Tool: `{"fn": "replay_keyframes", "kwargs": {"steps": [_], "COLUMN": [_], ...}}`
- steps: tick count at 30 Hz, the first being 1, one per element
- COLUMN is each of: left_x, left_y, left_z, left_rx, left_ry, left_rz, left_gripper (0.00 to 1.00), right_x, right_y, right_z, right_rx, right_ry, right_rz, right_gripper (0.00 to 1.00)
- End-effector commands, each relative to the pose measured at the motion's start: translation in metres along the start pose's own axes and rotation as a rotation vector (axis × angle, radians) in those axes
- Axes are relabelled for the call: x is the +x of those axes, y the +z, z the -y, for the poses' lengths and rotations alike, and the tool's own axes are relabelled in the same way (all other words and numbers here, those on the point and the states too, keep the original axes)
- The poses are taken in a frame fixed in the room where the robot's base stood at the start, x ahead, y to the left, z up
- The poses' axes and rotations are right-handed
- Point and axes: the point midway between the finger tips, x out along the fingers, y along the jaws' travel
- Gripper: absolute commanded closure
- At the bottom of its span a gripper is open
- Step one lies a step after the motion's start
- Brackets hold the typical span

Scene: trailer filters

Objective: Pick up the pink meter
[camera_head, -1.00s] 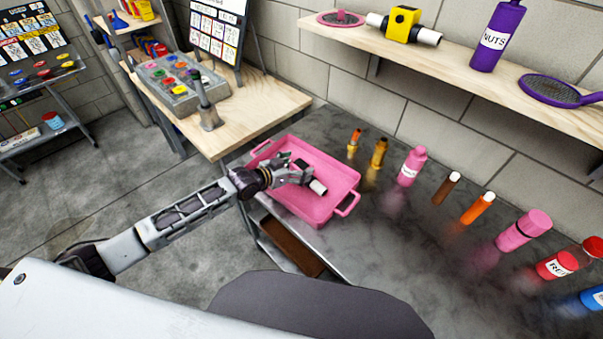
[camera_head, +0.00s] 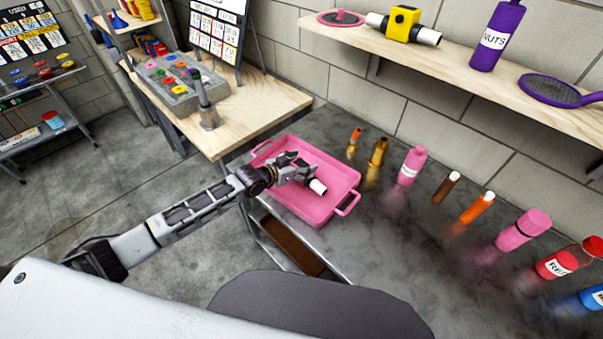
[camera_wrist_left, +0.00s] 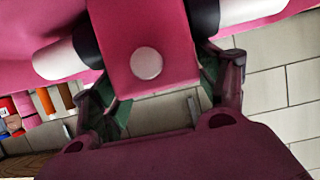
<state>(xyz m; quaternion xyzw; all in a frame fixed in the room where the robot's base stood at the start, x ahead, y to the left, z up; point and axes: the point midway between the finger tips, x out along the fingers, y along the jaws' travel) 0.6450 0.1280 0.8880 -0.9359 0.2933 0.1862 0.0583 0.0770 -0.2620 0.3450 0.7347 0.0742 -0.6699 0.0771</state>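The pink meter (camera_wrist_left: 150,42) has a boxy pink body, a round light spot on its face, and black and white pipe ends. It fills the upper middle of the left wrist view. In the head view only a white end (camera_head: 318,187) shows clearly; the gripper hides the rest. It is in the pink tray (camera_head: 322,208). My left gripper (camera_head: 298,170) is over the tray at the meter. In the wrist view its fingers (camera_wrist_left: 160,98) are spread, one on each side of the body, and no firm grip shows. My right gripper is out of view.
Bottles and tubes, including a pink bottle (camera_head: 411,166), stand on the grey table right of the tray. A wooden shelf (camera_head: 455,62) above holds a yellow meter (camera_head: 404,24) and a purple bottle (camera_head: 497,35). A wooden bench (camera_head: 255,108) stands behind left.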

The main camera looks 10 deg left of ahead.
Motion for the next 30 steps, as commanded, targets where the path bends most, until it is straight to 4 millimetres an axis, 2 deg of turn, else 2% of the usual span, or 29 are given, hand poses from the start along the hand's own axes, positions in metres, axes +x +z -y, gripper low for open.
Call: {"fn": "replay_keyframes", "kwargs": {"steps": [1, 8, 20, 26, 30], "left_x": [0.000, 0.000, -0.002, -0.009, -0.017], "left_y": [0.000, 0.000, -0.006, -0.023, -0.042], "left_z": [0.000, 0.000, 0.000, 0.001, 0.000], "left_rx": [0.000, 0.000, 0.001, 0.003, 0.002], "left_ry": [0.000, 0.000, 0.000, -0.001, 0.000], "left_rz": [0.000, 0.000, -0.002, -0.003, -0.005], "left_gripper": [0.38, 0.68, 0.68, 0.68, 0.68], "right_x": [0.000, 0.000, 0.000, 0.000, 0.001], "right_y": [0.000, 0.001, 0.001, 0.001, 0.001], "right_z": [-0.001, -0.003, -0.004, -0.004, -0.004], "right_rx": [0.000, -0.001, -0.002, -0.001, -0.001], "right_ry": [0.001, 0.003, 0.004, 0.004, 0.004], "right_rz": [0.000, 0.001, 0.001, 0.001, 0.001], "right_gripper": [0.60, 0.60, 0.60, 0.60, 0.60]}}
